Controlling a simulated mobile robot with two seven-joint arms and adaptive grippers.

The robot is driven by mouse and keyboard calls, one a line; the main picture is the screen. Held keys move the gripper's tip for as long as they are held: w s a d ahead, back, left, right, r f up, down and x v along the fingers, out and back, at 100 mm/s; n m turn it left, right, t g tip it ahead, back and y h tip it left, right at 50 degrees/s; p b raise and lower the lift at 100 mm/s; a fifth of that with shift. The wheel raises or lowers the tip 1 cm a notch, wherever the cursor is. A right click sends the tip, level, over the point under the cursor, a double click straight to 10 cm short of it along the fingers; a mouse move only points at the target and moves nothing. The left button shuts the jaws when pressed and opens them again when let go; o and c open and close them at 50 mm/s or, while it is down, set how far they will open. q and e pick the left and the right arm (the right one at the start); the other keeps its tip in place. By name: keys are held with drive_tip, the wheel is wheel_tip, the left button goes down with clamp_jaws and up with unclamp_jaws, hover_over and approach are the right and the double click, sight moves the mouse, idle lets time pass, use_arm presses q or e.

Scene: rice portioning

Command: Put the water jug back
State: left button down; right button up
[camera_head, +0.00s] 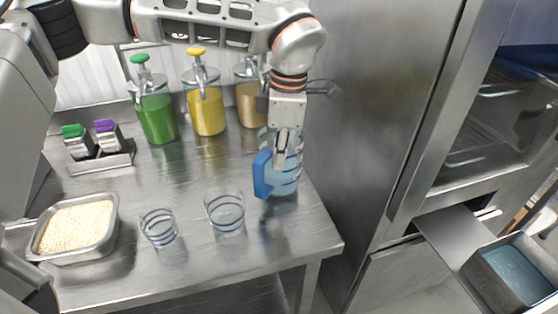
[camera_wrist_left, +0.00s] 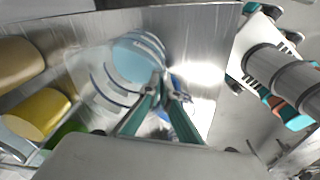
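The water jug (camera_head: 291,178) is clear with blue stripes, pale blue water and a blue handle (camera_head: 262,175). It is upright at the right end of the steel table, its handle facing left. I cannot tell whether its base touches the table. My left gripper (camera_head: 281,160) reaches down from above, its fingers close together at the jug's handle side. In the left wrist view the fingertips (camera_wrist_left: 166,88) meet at the jug's (camera_wrist_left: 137,60) rim by the handle, partly hiding it. My right gripper is not in view.
Two striped glasses (camera_head: 226,213) (camera_head: 159,228) stand left of the jug. A steel pan of grain (camera_head: 104,237) is at the front left. Green (camera_head: 157,118), yellow (camera_head: 207,110) and tan (camera_head: 249,104) pump dispensers stand behind. A steel cabinet (camera_head: 350,150) closes off the right.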

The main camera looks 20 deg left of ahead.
use_arm(q)
drive_tip(key=shift+f, duration=0.45)
drive_tip(key=c, duration=2.3)
unclamp_jaws()
drive_tip(key=shift+f, duration=0.15)
drive_tip(key=r, duration=0.8)
drive_tip(key=d+r, duration=0.1)
drive_tip(key=r, duration=0.3)
drive_tip(key=shift+s+d+r, duration=0.1)
drive_tip(key=shift+r, duration=0.05)
